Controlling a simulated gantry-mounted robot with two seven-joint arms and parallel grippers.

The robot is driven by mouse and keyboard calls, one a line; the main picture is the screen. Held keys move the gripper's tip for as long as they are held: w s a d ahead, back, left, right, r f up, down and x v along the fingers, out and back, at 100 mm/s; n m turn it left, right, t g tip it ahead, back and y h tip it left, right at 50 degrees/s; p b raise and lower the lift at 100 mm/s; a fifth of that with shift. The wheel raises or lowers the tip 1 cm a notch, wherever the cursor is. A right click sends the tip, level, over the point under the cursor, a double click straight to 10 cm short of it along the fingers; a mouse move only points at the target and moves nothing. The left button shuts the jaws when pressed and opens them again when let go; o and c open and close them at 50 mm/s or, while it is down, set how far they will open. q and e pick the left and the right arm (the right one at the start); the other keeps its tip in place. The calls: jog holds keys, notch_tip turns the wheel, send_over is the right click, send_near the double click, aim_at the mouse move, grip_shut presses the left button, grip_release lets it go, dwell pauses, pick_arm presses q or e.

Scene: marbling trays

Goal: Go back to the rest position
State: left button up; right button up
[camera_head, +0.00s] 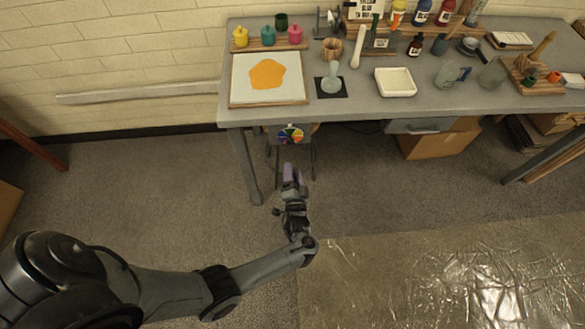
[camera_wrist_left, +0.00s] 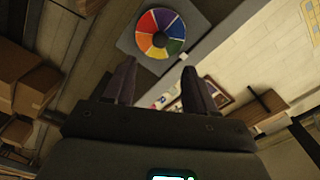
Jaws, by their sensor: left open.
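My left gripper (camera_head: 291,174) hangs over the floor in front of the table, below the table's front edge. In the left wrist view its two fingers (camera_wrist_left: 158,84) stand apart with nothing between them. My left arm reaches in from the lower left of the head view. My right gripper is in neither view. A colour wheel (camera_head: 291,134) lies on a dark stool under the table, beyond the fingertips; it also shows in the left wrist view (camera_wrist_left: 160,33).
The grey table (camera_head: 350,113) holds a tray with an orange patch (camera_head: 240,98), paint jars (camera_head: 295,34), a white dish (camera_head: 396,83) and bottles. A cardboard box (camera_head: 440,142) stands underneath. A shiny plastic sheet (camera_head: 430,280) covers the lower right floor.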

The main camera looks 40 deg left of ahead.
pick_arm(q)
jog(key=shift+r, duration=0.1)
dwell(0.3)
jog(key=s+a+f+g+h, duration=0.1)
jog(key=s+a+f, duration=0.2)
jog(key=s, duration=0.4)
jog(key=s+a+f+g+h, duration=0.1)
jog(key=s+a+f+h, duration=0.15)
jog(key=s, duration=0.35)
jog(key=s+d+r+g+h, duration=0.3)
jog(key=s+d+r+h, duration=0.2)
jog(key=d+r, duration=0.3)
jog(key=s+d+r+g+h, duration=0.45)
jog(key=d+r, duration=0.25)
jog(key=r, duration=0.3)
notch_tip(320, 180, up, 32)
jog(key=s+n+p, duration=0.1)
jog(key=p, duration=3.2)
jog(key=shift+a, duration=0.3)
